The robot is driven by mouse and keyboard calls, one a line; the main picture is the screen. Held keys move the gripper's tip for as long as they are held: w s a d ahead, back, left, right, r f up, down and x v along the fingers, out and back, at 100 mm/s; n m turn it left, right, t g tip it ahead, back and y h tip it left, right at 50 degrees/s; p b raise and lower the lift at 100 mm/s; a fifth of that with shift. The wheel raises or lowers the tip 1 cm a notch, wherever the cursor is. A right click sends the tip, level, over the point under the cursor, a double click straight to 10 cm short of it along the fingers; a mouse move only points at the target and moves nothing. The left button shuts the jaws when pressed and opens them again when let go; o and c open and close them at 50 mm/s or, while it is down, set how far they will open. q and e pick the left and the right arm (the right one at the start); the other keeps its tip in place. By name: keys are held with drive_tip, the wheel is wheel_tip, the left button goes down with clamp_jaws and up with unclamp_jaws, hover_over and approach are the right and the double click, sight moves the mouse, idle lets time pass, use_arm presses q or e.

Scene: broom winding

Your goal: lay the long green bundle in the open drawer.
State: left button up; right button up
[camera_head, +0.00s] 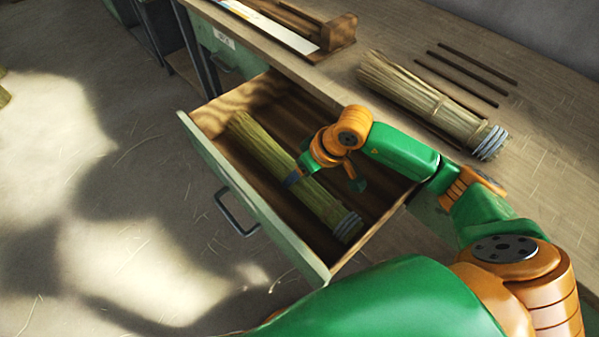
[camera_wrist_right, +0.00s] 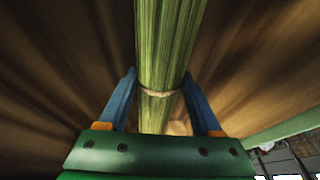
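The long green bundle (camera_head: 262,155) lies lengthwise inside the open drawer (camera_head: 232,197), with a pale grey-blue banded end (camera_head: 347,226) at the near right. My right gripper (camera_head: 292,179) reaches down into the drawer at the bundle's middle. In the right wrist view its two blue fingers (camera_wrist_right: 160,76) are on either side of the green bundle (camera_wrist_right: 168,40), close against it near a tan tie. I cannot tell whether the bundle's whole length rests on the drawer floor. My left gripper is not in view.
The bench top (camera_head: 545,135) holds a straw-coloured bundle (camera_head: 415,95) with a banded end, several thin dark rods (camera_head: 457,78) and a wooden tray (camera_head: 325,40) at the back. The drawer's handle (camera_head: 235,215) faces the open floor at left.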

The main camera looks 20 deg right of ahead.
drive_tip(key=o, duration=0.4)
drive_tip(key=shift+r, duration=0.15)
drive_tip(key=v, duration=0.7)
